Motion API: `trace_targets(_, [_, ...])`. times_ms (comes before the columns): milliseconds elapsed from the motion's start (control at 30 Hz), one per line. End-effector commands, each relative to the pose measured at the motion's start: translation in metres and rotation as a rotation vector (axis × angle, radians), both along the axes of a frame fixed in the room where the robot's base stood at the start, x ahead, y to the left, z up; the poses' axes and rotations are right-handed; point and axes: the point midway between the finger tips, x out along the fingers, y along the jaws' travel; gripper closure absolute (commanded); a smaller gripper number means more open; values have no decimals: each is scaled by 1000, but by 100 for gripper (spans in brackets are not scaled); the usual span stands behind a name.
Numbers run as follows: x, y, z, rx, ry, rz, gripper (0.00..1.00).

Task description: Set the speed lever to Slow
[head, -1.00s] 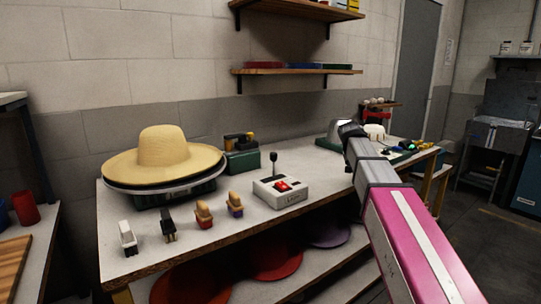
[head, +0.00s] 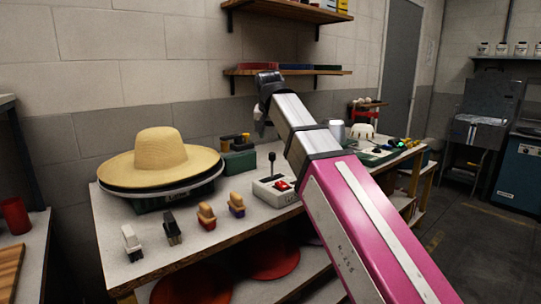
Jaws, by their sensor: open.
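The speed lever (head: 272,159) is a black stick with a dark knob, standing roughly upright on a light grey control box (head: 263,191). The box also has a red switch (head: 282,185) and sits on the workbench. Its right side is partly hidden by my arm, and its lettering is too small to read. My gripper (head: 260,130) hangs at the end of my arm, above and slightly left of the lever in the picture, apart from it. It is small and partly hidden behind the wrist; it is open and nothing shows in it.
Several small brushes (head: 172,228) stand along the front edge. A green box (head: 238,163) is behind the control box. A wall shelf (head: 288,72) is near my wrist in the picture.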

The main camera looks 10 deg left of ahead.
Motion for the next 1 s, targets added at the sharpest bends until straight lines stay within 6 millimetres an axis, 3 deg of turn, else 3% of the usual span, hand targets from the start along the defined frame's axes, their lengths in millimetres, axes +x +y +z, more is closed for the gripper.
trace_targets(500, [29, 2, -71, -1, 1, 0, 48])
trace_targets(700, [36, 2, -86, -1, 0, 0, 48])
trace_targets(1000, [37, 2, -89, 0, -1, 0, 48])
